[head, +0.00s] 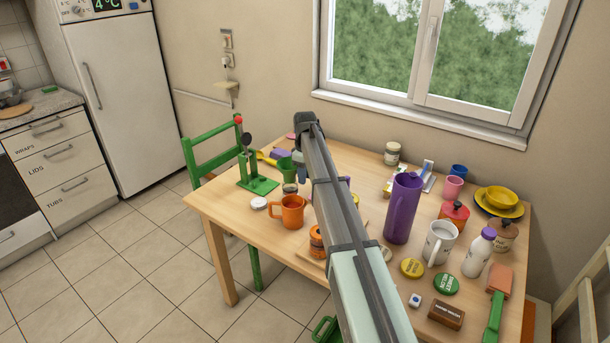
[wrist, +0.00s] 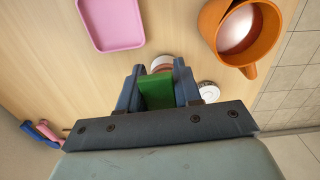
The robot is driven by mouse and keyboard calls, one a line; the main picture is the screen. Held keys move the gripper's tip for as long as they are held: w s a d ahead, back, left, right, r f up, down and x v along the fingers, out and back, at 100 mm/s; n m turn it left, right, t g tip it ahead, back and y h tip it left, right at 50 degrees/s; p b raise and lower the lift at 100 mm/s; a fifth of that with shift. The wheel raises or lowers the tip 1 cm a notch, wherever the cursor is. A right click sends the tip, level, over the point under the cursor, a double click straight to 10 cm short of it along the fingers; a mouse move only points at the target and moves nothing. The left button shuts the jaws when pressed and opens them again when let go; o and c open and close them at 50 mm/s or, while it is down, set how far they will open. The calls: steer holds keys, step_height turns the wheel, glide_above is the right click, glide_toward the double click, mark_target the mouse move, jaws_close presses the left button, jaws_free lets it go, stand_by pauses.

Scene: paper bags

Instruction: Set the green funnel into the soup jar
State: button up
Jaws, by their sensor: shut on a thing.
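The green funnel (head: 286,168) is at the left part of the table in the head view, at my gripper (head: 298,157). In the wrist view my gripper (wrist: 160,90) is shut on the green funnel (wrist: 158,91), with a blue finger on each side. A small jar (head: 290,189), which looks like the soup jar, stands right below the funnel in the head view. Part of its pale rim (wrist: 162,62) shows past the funnel in the wrist view. Most of the jar's mouth is hidden, and I cannot tell whether the funnel's tip is inside it.
An orange mug (head: 291,211) and a white lid (head: 259,203) are close to the jar. A green stand (head: 258,185) with a dark ladle is to the left. A purple pitcher (head: 403,208) and several other items crowd the table's right side.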

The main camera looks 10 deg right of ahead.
steer(key=shift+f, duration=2.15)
stand_by(0.6)
steer(key=o, duration=1.1)
steer(key=shift+r, duration=2.45)
step_height(320, 180, up, 14)
